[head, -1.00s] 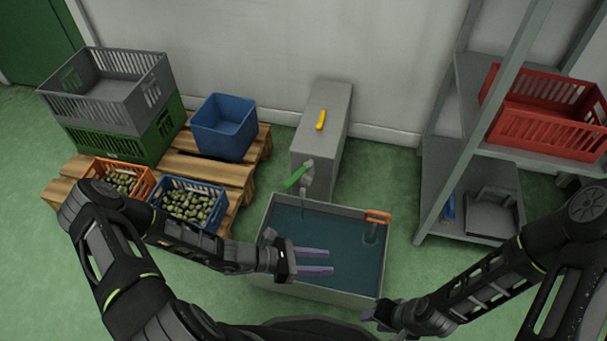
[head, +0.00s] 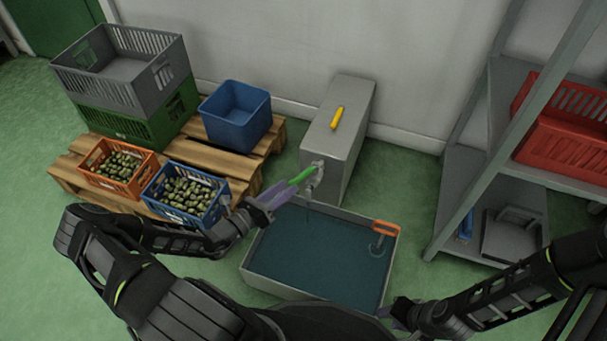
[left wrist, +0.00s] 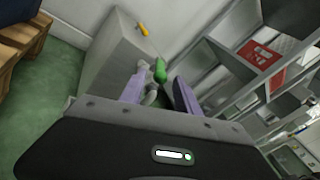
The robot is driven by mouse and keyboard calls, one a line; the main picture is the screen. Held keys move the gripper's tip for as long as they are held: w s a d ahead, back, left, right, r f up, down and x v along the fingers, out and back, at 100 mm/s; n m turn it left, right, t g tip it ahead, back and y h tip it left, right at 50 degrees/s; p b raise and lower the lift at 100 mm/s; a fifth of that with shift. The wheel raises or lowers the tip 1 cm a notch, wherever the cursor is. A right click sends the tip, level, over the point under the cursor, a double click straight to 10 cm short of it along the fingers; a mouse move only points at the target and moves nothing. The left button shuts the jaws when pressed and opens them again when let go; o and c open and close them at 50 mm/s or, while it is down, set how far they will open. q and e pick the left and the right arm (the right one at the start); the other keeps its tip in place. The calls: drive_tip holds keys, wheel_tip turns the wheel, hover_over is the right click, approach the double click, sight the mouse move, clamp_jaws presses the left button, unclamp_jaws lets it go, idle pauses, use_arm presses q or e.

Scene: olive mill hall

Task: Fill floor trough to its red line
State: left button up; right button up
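The grey floor trough (head: 252,262) holds dark blue water; I cannot make out a red line. The tap (head: 316,180) on the grey box has a green lever (head: 302,175) pointing to the left and down, and a thin stream seems to fall from it. My left gripper (head: 279,192) is open, its purple fingers at the lever's end. In the left wrist view the green lever (left wrist: 160,70) shows between the spread fingertips, with no clear contact. My right gripper (head: 393,316) is low by the trough's front right corner, its fingers mostly hidden.
An orange handle (head: 385,228) stands at the trough's right rim. The grey box (head: 345,110) carries a yellow handle (head: 337,117). A pallet (head: 185,150) at left holds several crates, two with olives. A metal shelf (head: 470,190) with a red crate (head: 565,135) stands at right.

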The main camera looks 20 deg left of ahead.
sight(300, 177)
use_arm(q)
drive_tip(key=b+x, duration=0.2)
drive_tip(key=x, duration=0.4)
drive_tip(key=shift+w+d+f, duration=0.1)
drive_tip(key=shift+w+d, duration=0.05)
drive_tip(key=shift+w, duration=0.05)
drive_tip(key=shift+w+d, duration=0.2)
drive_tip(key=shift+w, duration=0.4)
clamp_jaws()
idle(0.8)
